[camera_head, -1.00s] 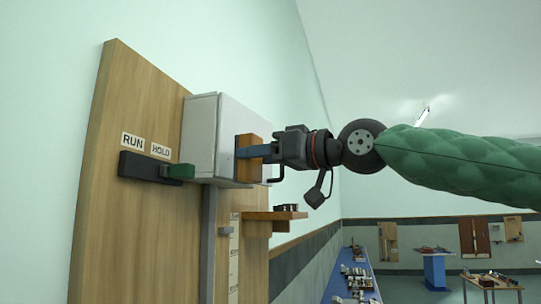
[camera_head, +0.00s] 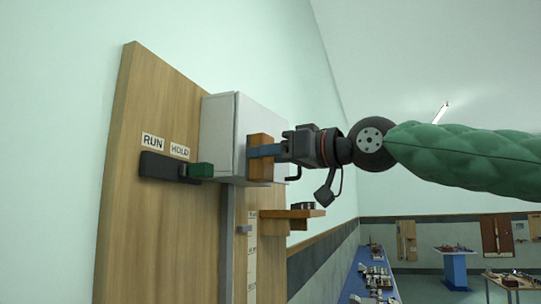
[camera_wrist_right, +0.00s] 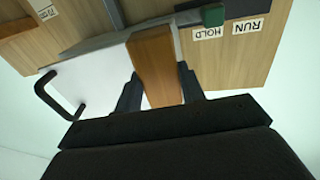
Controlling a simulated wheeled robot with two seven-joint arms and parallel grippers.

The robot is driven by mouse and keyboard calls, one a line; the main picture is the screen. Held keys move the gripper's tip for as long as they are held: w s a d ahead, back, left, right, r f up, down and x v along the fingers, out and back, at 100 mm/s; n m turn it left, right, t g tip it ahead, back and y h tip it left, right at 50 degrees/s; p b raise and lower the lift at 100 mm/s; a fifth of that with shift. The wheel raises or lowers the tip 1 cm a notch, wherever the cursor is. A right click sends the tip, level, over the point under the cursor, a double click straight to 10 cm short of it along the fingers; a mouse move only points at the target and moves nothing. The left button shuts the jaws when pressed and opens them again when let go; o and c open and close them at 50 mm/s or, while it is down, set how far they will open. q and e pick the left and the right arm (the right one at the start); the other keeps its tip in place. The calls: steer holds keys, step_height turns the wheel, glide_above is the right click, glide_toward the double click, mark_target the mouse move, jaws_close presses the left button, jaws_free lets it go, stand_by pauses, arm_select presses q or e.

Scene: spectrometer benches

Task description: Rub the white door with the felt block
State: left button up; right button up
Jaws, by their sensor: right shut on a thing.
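The white door (camera_head: 258,112) is the front face of a white box on a wooden board. It also shows in the right wrist view (camera_wrist_right: 93,82), with a black handle (camera_wrist_right: 58,98) toward its left side there. My right gripper (camera_head: 262,151) is shut on the orange-brown felt block (camera_head: 260,141), which is upright against or very close to the door's face. In the right wrist view the block (camera_wrist_right: 155,65) sits between both fingers. Whether it presses on the door cannot be told. My left gripper is not in view.
A black switch with a green end (camera_head: 199,170) sits beside the box, under RUN and HOLD labels (camera_head: 153,142). A small wooden shelf (camera_head: 292,214) juts out below the box. A blue bench (camera_head: 367,272) with small items stands lower right.

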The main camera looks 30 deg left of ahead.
steer(key=shift+a, duration=0.5)
steer(key=shift+a, duration=0.4)
steer(key=shift+w, duration=0.1)
steer(key=w+p, duration=0.3)
steer(key=shift+w+a+p, duration=0.1)
steer(key=shift+w+p, duration=0.3)
